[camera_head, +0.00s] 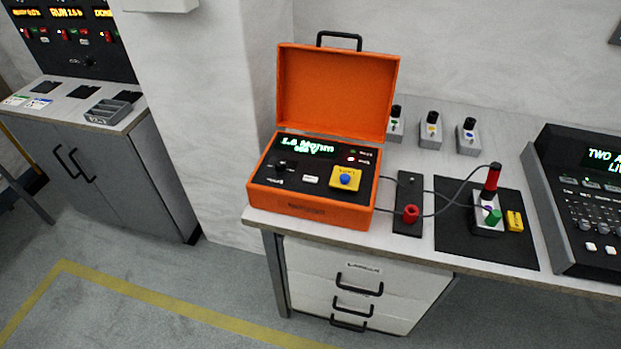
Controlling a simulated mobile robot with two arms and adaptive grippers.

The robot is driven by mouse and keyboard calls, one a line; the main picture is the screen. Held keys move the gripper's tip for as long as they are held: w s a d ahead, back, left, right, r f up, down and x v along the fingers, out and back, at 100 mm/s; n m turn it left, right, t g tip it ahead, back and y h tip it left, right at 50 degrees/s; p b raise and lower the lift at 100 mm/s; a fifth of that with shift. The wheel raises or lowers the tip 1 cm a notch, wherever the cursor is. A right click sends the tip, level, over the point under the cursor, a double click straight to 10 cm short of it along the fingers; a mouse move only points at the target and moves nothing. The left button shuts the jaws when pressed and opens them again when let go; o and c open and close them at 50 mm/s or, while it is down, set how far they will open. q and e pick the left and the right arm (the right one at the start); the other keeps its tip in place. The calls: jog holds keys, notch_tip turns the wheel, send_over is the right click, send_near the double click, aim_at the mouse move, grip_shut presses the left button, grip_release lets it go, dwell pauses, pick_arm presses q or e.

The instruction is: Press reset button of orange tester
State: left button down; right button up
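The orange tester (318,214) stands at the left end of the workbench with its lid (330,95) open. Its black panel has a lit green display (308,146) reading about 1.6 Mohm, with a second line too small to read surely. A blue round button (346,179) sits on a yellow plate at the panel's right. A small white button (310,179) is left of it, and a black knob (281,164) is further left. A red light (351,158) shows near the display. The labels are too small to tell which is reset. Neither gripper is in view.
Leads run from the tester to a black strip with a red plug (411,213) and a mat (462,240) with red and green probes. A control desk (590,195) stands at right. Drawers (352,285) sit below. The floor (110,312) in front is clear.

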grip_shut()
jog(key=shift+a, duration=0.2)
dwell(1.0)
